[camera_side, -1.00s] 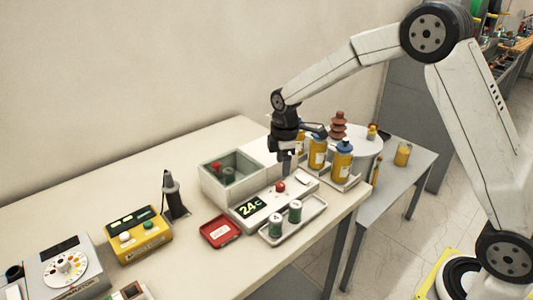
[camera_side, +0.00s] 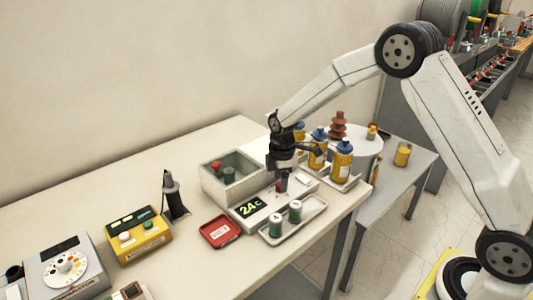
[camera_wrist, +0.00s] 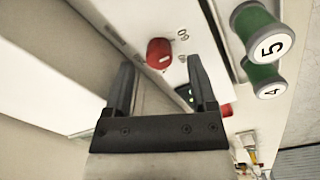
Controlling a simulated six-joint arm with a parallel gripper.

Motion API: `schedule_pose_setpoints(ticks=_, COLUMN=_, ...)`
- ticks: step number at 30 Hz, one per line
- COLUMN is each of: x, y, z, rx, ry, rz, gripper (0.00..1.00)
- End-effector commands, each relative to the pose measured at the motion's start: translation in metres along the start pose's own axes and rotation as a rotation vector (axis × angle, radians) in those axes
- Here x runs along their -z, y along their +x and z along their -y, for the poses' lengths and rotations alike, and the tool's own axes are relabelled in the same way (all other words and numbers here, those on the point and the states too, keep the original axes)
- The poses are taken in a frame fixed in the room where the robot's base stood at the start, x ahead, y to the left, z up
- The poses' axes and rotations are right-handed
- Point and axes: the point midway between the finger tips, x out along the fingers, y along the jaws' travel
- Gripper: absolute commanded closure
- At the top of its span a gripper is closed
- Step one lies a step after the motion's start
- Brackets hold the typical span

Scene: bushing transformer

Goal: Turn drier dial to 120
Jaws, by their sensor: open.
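The drier (camera_side: 270,205) is a pale box with an open-topped chamber and a display reading 24 °C. Its red dial (camera_wrist: 159,53) shows in the wrist view, just ahead of the fingertips and between their lines. In the side view, my gripper covers most of the dial. My gripper (camera_side: 283,187) points down over the dial; in the wrist view its two fingers (camera_wrist: 161,66) are apart with nothing between them. I cannot tell from these views whether the fingers touch the dial.
Two green numbered spools (camera_side: 286,218) stand on a tray right in front of the drier. A red tray (camera_side: 220,232) lies to its left. Yellow bottles with blue caps (camera_side: 342,161) stand close to its right. A yellow device (camera_side: 138,235) sits further left.

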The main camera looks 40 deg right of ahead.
Motion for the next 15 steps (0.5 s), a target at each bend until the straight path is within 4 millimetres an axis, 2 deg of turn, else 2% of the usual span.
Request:
schedule_pose_setpoints(ticks=6, x=0.0, y=0.016, z=0.0, rx=0.0, ry=0.0, rz=-0.001, gripper=0.27)
schedule_pose_setpoints(ticks=15, x=0.0, y=0.018, z=0.0, rx=-0.002, ry=0.0, rz=-0.001, gripper=0.27)
